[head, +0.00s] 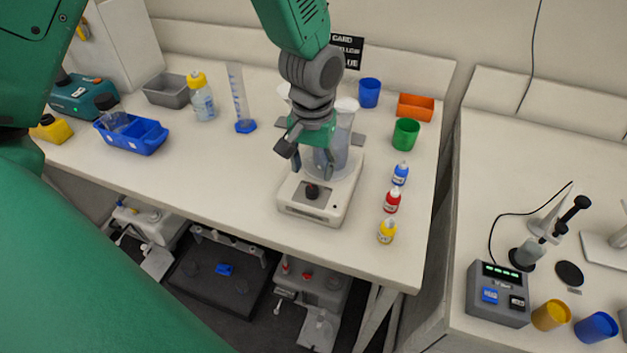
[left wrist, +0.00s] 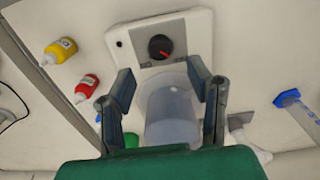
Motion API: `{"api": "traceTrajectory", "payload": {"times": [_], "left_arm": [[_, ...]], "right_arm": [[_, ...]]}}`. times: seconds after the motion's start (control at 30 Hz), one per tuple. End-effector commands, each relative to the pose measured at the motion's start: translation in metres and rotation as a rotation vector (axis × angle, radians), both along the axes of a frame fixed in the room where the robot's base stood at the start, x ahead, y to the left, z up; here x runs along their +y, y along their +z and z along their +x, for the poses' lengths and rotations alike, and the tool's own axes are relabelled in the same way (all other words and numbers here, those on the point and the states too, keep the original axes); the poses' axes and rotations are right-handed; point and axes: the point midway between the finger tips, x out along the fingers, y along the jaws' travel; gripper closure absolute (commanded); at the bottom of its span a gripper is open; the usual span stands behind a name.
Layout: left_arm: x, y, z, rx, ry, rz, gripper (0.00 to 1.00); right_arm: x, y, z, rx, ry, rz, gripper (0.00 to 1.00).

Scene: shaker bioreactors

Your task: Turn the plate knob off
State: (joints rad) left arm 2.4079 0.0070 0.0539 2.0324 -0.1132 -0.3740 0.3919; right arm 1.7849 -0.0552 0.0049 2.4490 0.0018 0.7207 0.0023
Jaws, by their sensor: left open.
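The stirring plate (head: 310,212) is a white device near the front edge of the table. Its black plate knob (head: 312,191) is on the front; in the left wrist view the knob (left wrist: 160,47) shows a red pointer mark. A clear beaker (head: 341,150) stands on the plate, partly hidden by my arm; it also shows in the left wrist view (left wrist: 172,115). My left gripper (head: 324,168) is over the plate behind the knob. In the left wrist view the gripper (left wrist: 166,75) is open, its fingers apart on either side below the knob. My right gripper is not seen.
Blue (head: 400,174), red (head: 392,201) and yellow (head: 387,231) dropper bottles stand right of the plate. A green cup (head: 405,134) and an orange tray (head: 416,107) are behind them. A blue-based cylinder (head: 243,112) stands to the left. The table is clear at the front left.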

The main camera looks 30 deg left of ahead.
Motion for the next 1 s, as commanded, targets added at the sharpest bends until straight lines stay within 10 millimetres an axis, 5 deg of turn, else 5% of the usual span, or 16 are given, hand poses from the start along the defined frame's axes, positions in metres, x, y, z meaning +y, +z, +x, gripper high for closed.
{"api": "traceTrajectory", "payload": {"times": [0.3,1.0], "left_arm": [[0.0,0.05,0.002,-0.001,0.0,0.0,0.54],[0.0,0.055,0.001,0.002,0.0,0.0,0.54]], "right_arm": [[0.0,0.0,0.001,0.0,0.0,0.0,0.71],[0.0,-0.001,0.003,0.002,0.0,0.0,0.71]]}}
